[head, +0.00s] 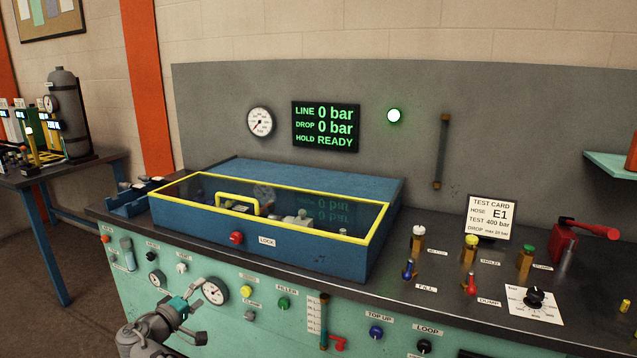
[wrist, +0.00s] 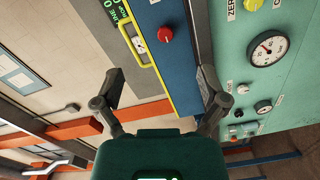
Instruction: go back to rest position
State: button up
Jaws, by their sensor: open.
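My gripper (head: 203,312) is at the lower left of the head view, in front of the green bench front and below the blue test box. In the wrist view my gripper (wrist: 160,78) has its two fingers spread wide with nothing between them. The blue test box (head: 270,243) stands on the bench with its yellow-framed clear lid (head: 290,206) down. A red LOCK knob (head: 236,238) is on its front, and it also shows in the wrist view (wrist: 166,35). What lies under the lid is hard to make out.
The bench front carries gauges (head: 214,291) and buttons close to my gripper. Valves (head: 471,253), a test card (head: 492,217) and a dial (head: 535,298) stand at the right. The display (head: 325,127) reads 0 bar and READY. A side table (head: 70,172) with a cylinder is at the left.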

jog(key=d+f+m+g, duration=0.2)
jog(key=d+f+g, duration=0.15)
jog(key=d, duration=0.65)
jog(key=d+f+m+g, duration=0.1)
jog(key=d+f+g, duration=0.25)
jog(key=d, duration=0.65)
jog(key=d+f+m+g, duration=0.25)
jog(key=d+f, duration=0.25)
jog(key=d, duration=0.4)
jog(key=s+d+f+m+g+y, duration=0.2)
jog(key=s+d+f+g+y, duration=0.15)
jog(key=s+d, duration=0.4)
jog(key=s+d+f+m+g+y, duration=0.25)
jog(key=s+d+y, duration=0.2)
jog(key=d, duration=0.55)
notch_tip(320, 180, up, 17)
jog(key=p, duration=1.7)
jog(key=shift+h, duration=0.3)
jog(key=shift+s+g, duration=0.1)
jog(key=shift+g, duration=0.15)
